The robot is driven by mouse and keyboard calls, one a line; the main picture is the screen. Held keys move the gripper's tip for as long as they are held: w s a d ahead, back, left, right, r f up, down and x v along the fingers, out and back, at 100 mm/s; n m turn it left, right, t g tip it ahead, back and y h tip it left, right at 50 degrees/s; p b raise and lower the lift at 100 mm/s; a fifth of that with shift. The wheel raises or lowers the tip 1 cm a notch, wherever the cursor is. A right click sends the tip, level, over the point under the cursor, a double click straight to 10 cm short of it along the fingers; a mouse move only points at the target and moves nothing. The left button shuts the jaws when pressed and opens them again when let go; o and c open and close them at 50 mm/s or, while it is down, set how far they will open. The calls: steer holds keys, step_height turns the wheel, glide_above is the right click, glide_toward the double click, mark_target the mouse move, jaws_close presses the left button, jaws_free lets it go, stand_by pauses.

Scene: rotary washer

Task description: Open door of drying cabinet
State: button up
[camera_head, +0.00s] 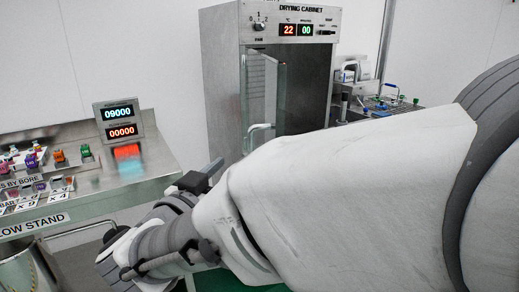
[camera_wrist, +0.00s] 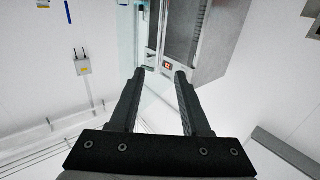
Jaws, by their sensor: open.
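The steel drying cabinet (camera_head: 222,75) stands at the back centre in the head view, its control panel along the top. Its glass door (camera_head: 262,90) stands ajar, covering only the left part of the dark opening. A pale bar handle (camera_head: 260,129) is on the door's lower part. My gripper (camera_head: 204,174) is in front of the cabinet, low and left of the handle, partly hidden by my arm. In the wrist view my gripper (camera_wrist: 160,76) is open, with nothing between the fingers. The cabinet (camera_wrist: 190,35) shows beyond the fingertips, with pale glass to its left.
A steel flow stand (camera_head: 150,165) with two displays and small coloured parts is on the left. A bench with a rack (camera_head: 385,105) is right of the cabinet. My arm covers much of the lower right. Bare wall lies between stand and cabinet.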

steer(key=v, duration=0.6)
